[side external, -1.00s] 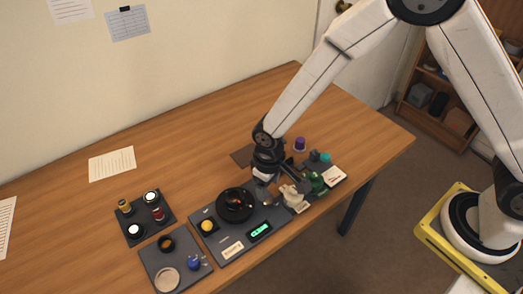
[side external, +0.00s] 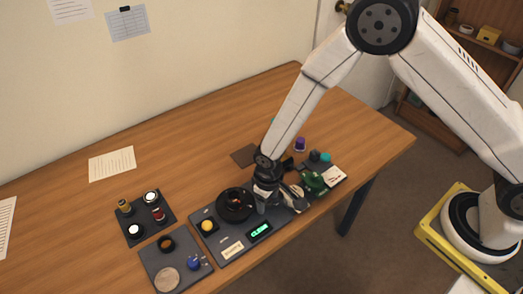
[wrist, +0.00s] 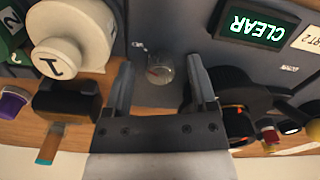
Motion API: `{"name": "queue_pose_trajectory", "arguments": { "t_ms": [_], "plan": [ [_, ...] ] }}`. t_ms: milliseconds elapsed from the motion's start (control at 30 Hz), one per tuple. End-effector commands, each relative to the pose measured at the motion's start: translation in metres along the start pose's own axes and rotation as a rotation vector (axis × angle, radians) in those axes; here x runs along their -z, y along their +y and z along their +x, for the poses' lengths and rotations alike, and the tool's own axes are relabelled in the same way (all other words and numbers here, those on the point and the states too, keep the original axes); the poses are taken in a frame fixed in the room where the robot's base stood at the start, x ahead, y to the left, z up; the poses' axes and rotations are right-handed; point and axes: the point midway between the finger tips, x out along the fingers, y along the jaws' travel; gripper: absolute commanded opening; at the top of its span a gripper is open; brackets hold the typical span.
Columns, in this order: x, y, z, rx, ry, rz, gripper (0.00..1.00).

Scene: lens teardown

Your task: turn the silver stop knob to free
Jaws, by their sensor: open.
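In the side view my gripper (side external: 265,206) is low over the plate and hides the knob. Printing beside the knob is too small to read.
A lit green CLEAR display (wrist: 258,25) is right of the knob in the wrist view. A cream cylinder marked 1 (wrist: 72,38) stands left, close to one finger. A black round holder (side external: 236,204) is on the other side. A yellow button (side external: 207,226) lies farther left.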

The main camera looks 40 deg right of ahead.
Motion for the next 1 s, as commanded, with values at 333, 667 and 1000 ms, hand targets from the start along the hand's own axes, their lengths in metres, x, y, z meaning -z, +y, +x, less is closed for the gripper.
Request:
{"name": "queue_pose_trajectory", "arguments": {
  "t_ms": [333, 667, 1000],
  "plan": [
    [0.0000, 0.0000, -0.0003, 0.000, 0.000, 0.000, 0.00],
    [0.0000, 0.0001, -0.0004, 0.000, 0.000, -0.029, 0.00],
    [-0.0001, 0.0000, -0.0005, 0.001, -0.001, -0.197, 0.00]
  ]
}}
